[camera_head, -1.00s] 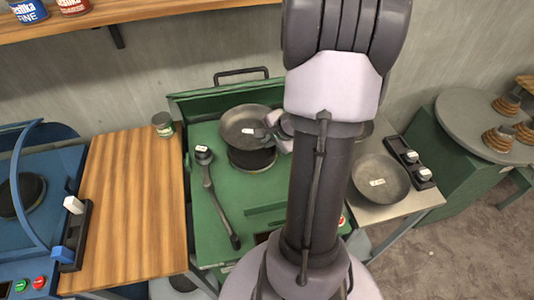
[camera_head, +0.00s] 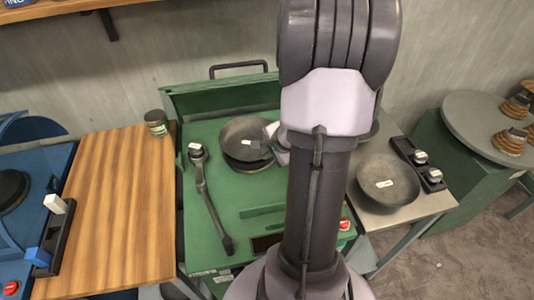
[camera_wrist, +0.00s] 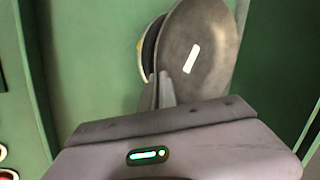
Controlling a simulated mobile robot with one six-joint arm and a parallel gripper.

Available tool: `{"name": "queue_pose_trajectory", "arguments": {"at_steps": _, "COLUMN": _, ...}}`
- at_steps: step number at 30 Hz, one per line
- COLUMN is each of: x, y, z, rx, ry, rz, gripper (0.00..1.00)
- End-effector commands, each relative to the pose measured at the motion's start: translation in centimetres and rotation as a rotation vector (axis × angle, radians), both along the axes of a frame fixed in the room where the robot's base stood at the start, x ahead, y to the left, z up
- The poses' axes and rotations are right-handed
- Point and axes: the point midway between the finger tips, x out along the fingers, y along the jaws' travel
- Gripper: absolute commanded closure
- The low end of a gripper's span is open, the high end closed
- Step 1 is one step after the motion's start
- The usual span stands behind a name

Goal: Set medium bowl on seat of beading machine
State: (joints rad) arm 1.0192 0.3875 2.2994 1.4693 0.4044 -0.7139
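The medium bowl, a dark grey metal bowl (camera_head: 240,130) with a small white label, is just above the round black seat (camera_head: 246,166) of the green beading machine (camera_head: 213,226). It covers much of the seat, and I cannot tell whether they touch. My gripper (camera_head: 269,133) is at the bowl's right side, partly hidden by my arm. In the wrist view the bowl (camera_wrist: 208,35) stands tilted at my fingers (camera_wrist: 160,92), which are shut on its rim. The seat (camera_wrist: 149,45) shows behind it.
A black lever (camera_head: 209,200) lies left of the seat. Another bowl (camera_head: 388,178) rests on the side table (camera_head: 425,203) at right, beside a black control box (camera_head: 414,165). A small can (camera_head: 157,123) stands on the wooden table (camera_head: 125,205) at left.

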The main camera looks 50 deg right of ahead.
Motion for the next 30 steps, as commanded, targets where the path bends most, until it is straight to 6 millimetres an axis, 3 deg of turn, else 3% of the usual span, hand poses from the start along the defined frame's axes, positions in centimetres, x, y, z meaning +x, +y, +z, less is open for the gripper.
{"name": "queue_pose_trajectory", "arguments": {"at_steps": 3, "x": 0.03, "y": -0.03, "z": -1.04, "rx": -0.001, "ry": -0.001, "rz": -0.001, "gripper": 1.0}}
{"name": "queue_pose_trajectory", "arguments": {"at_steps": 26, "x": 0.01, "y": 0.03, "z": -0.86, "rx": 0.0, "ry": -0.001, "rz": 0.0, "gripper": 1.0}}
{"name": "queue_pose_trajectory", "arguments": {"at_steps": 27, "x": 0.01, "y": 0.03, "z": -0.86, "rx": 0.0, "ry": -0.001, "rz": 0.0, "gripper": 0.9}}
{"name": "queue_pose_trajectory", "arguments": {"at_steps": 30, "x": 0.02, "y": 0.04, "z": -0.87, "rx": 0.0, "ry": -0.001, "rz": 0.0, "gripper": 0.72}}
